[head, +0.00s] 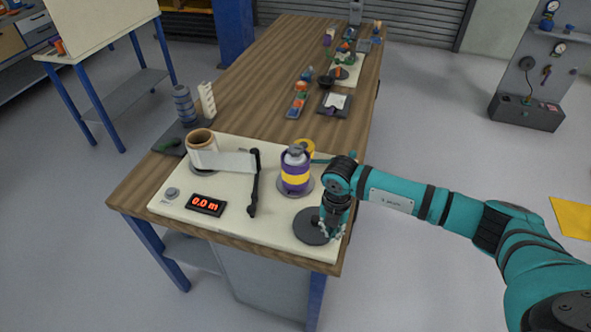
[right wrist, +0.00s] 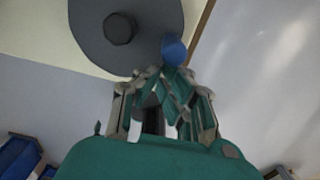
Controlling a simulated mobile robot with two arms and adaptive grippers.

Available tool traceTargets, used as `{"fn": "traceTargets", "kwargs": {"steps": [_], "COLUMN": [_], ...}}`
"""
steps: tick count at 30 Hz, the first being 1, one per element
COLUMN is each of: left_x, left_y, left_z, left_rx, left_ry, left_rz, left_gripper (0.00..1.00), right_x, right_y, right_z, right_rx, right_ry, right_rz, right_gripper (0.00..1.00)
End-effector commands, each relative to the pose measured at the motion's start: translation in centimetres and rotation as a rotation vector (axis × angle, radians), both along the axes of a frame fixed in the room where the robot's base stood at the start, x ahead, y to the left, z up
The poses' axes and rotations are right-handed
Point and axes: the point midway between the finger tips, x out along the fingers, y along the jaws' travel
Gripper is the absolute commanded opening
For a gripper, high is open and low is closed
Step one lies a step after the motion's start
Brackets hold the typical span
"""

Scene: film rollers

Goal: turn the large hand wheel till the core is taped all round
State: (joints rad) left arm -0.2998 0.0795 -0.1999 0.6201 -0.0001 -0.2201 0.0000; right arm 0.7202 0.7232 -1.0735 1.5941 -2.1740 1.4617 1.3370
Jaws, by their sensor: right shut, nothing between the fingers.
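The large hand wheel (head: 309,227) is a dark grey disc at the front right corner of the cream board. It also shows in the right wrist view (right wrist: 90,30), with a dark hub and a blue knob (right wrist: 174,50) near its rim. My right gripper (head: 331,228) points down over the wheel's right side. In the right wrist view its fingers (right wrist: 165,85) are shut and empty, with the knob just beyond the tips. A purple core with a yellow band and grey top (head: 295,172) stands upright on a grey disc. My left gripper is out of view.
A brown roll (head: 201,139) has a white strip running toward a black upright bar (head: 254,183). A display (head: 206,205) reads 0.0 m beside a grey knob (head: 172,193). Trays and small items lie farther along the table.

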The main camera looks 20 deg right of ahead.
Motion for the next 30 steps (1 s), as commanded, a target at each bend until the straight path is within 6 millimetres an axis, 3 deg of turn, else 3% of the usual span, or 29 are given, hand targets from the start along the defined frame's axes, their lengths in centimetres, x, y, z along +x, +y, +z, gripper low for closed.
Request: {"fn": "traceTargets", "kwargs": {"steps": [5,21,30], "left_x": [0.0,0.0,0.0], "left_y": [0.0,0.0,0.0], "left_z": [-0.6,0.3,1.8], "left_rx": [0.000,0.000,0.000], "left_ry": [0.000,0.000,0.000], "left_rz": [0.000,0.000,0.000], "left_gripper": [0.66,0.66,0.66], "right_x": [0.7,-0.6,-0.6], "right_y": [-1.1,-0.6,-0.6], "right_z": [-0.1,0.1,2.0], "right_rx": [-0.005,-0.002,-0.002], "right_ry": [-0.006,-0.003,-0.003], "right_rz": [-0.006,-0.002,-0.002], "right_gripper": [0.00,0.00,0.00]}}
